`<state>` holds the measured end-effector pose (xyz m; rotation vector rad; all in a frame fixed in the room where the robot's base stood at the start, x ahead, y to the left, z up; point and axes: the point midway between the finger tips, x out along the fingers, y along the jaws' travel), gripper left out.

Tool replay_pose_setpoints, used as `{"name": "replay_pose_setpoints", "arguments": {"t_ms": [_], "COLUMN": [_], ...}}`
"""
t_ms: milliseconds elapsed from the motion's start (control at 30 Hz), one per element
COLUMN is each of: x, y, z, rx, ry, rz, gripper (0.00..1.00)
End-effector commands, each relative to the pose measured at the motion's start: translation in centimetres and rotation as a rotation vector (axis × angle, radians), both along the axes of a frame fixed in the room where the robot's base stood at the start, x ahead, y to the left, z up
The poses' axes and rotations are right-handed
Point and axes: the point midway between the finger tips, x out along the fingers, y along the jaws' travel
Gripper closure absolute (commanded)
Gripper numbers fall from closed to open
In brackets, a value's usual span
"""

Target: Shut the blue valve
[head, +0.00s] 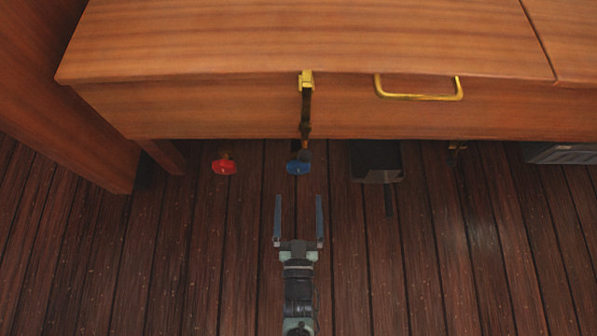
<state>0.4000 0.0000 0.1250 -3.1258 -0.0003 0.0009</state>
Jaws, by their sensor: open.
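The blue valve (298,168) is a small blue knob under the front edge of the wooden desk, left of the picture's middle. A dark pipe or bracket part shows just behind it. My gripper (298,200) is open and empty. Its two fingers point toward the desk, with the blue valve straight ahead of the gap between them. In the picture the fingertips end a little short of the valve and appear apart from it. The valve's mounting is partly hidden by the desk.
A red valve (224,165) sits to the left of the blue one. The desk front has a brass latch (306,82) and a brass handle (420,96).

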Motion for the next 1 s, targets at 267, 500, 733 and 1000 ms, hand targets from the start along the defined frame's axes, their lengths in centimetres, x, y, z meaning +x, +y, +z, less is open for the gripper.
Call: {"name": "replay_pose_setpoints", "arguments": {"t_ms": [267,500,733,1000], "x": [-3.1,-3.2,-3.2,-3.2], "y": [0.0,0.0,0.0,0.0], "z": [0.0,0.0,0.0,-0.1], "rx": [0.000,0.000,0.000,0.000], "ry": [0.001,0.000,-0.001,0.000], "rz": [0.000,0.000,0.000,0.000], "gripper": [0.00,0.00,0.00,0.00]}}
